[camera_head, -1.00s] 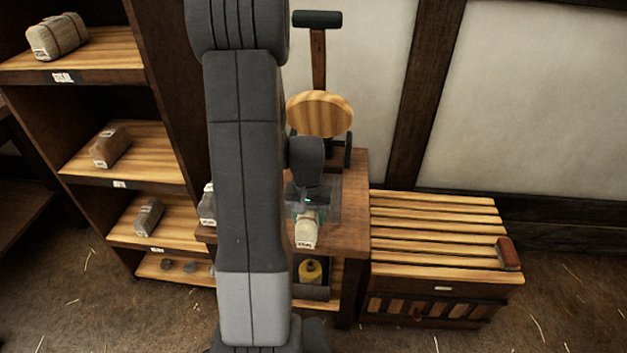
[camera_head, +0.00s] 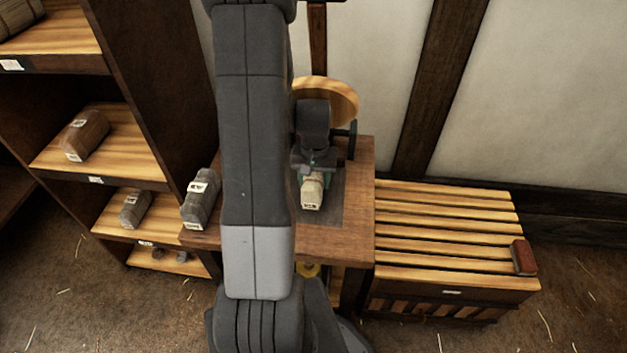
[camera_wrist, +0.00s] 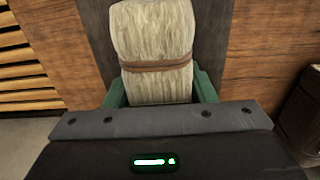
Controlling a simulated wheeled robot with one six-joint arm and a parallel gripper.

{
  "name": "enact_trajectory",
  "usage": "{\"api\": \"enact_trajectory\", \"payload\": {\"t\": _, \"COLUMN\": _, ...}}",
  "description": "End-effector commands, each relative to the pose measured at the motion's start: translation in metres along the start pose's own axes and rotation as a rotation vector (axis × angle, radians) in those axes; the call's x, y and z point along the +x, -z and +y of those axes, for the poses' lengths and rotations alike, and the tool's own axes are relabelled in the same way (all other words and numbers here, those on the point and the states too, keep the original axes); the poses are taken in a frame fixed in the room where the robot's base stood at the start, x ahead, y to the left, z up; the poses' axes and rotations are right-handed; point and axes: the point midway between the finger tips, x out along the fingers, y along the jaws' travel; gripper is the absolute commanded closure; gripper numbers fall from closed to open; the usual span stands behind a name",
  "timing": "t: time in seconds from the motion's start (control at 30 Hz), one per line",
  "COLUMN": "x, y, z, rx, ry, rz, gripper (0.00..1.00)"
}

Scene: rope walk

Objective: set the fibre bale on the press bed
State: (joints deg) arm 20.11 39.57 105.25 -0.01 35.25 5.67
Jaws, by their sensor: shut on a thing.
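The fibre bale (camera_head: 312,193) is a small pale block with a white tag on its end. In the wrist view the bale (camera_wrist: 157,50) shows pale fibres and a brown band. My gripper (camera_head: 316,181) is shut on it, with green fingers at its two sides. The press bed looks to be the dark grey plate (camera_head: 334,212) on the wooden table, below a round wooden disc (camera_head: 335,98). The bale is over this plate; I cannot tell whether it touches it. My arm hides the table's left middle part.
A grey tagged block (camera_head: 201,200) stands at the table's left edge. Shelves (camera_head: 75,178) with several tagged bales stand at the left. A slatted bench (camera_head: 440,235) with a red-brown block (camera_head: 523,257) is at the right. The table's right side (camera_head: 360,200) is clear.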

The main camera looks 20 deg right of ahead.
Motion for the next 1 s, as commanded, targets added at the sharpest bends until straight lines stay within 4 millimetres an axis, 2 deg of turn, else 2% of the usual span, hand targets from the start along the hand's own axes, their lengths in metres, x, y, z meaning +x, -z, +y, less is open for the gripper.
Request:
{"api": "enact_trajectory", "payload": {"t": 0.03, "x": 0.009, "y": 0.0, "z": 0.001, "rx": 0.001, "ry": 0.0, "rz": 0.0, "gripper": 0.8}}
{"api": "enact_trajectory", "payload": {"t": 0.07, "x": 0.01, "y": 0.0, "z": 0.001, "rx": 0.001, "ry": 0.0, "rz": 0.0, "gripper": 0.8}}
{"api": "enact_trajectory", "payload": {"t": 0.43, "x": 0.013, "y": 0.0, "z": 0.001, "rx": 0.0, "ry": 0.0, "rz": 0.001, "gripper": 0.8}}
{"api": "enact_trajectory", "payload": {"t": 0.47, "x": 0.012, "y": 0.0, "z": 0.001, "rx": 0.0, "ry": 0.0, "rz": 0.001, "gripper": 0.47}}
{"api": "enact_trajectory", "payload": {"t": 0.57, "x": 0.011, "y": 0.0, "z": 0.001, "rx": 0.0, "ry": 0.0, "rz": 0.001, "gripper": 0.28}}
{"api": "enact_trajectory", "payload": {"t": 0.87, "x": 0.01, "y": 0.0, "z": 0.001, "rx": 0.0, "ry": 0.0, "rz": 0.001, "gripper": 0.28}}
{"api": "enact_trajectory", "payload": {"t": 1.0, "x": 0.0, "y": 0.001, "z": 0.001, "rx": 0.0, "ry": 0.0, "rz": 0.005, "gripper": 0.28}}
